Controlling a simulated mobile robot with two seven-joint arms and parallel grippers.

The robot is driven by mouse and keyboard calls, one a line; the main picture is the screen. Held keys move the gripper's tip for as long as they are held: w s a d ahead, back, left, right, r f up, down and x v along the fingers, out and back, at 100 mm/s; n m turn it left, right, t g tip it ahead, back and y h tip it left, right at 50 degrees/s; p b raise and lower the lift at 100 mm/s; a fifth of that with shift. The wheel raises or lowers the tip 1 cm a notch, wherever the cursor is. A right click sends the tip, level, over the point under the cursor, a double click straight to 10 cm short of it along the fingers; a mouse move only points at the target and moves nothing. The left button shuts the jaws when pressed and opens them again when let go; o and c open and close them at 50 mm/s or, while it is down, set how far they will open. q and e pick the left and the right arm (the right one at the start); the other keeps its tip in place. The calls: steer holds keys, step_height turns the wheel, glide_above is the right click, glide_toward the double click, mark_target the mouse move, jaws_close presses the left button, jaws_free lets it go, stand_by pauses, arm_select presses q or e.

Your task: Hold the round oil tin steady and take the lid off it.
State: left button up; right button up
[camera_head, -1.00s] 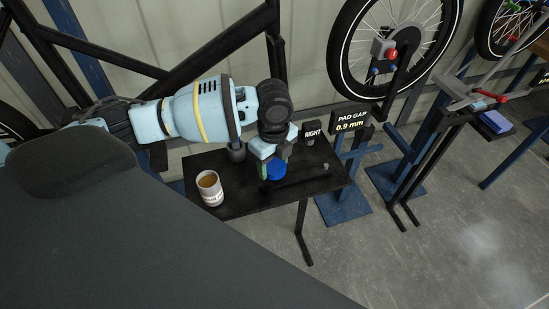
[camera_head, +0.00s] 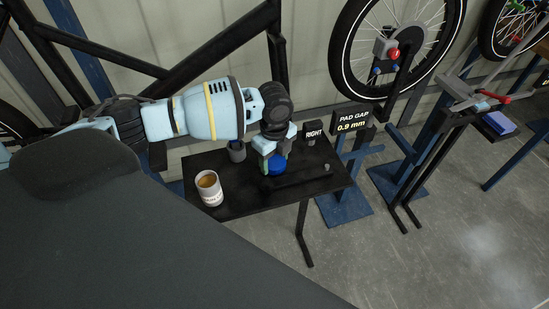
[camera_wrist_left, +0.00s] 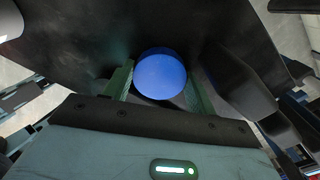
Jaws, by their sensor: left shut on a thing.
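The round oil tin (camera_head: 277,168) shows as a blue round thing on the black table. In the left wrist view its flat blue top (camera_wrist_left: 160,75) faces the camera. My left gripper (camera_head: 273,161) is above the table and shut on it, with one green finger on each side of it in the left wrist view. The fingers hide part of its side. I cannot tell where the lid ends and the body begins. My right gripper is not in view.
A white cup (camera_head: 211,196) with brown contents stands at the table's (camera_head: 240,199) front left. A dark grey cup (camera_head: 237,152) stands behind it. A "RIGHT" sign (camera_head: 314,133) and small dark parts are at the back right. A bicycle frame (camera_head: 215,50) rises behind.

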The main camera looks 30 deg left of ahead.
mark_target(274, 161)
arm_select(q)
steer(key=shift+f, duration=0.2)
steer(key=o, duration=1.1)
steer(key=shift+r, duration=0.15)
step_height(274, 161, up, 12)
steer(key=shift+r+p, duration=0.1)
steer(key=shift+p, duration=0.4)
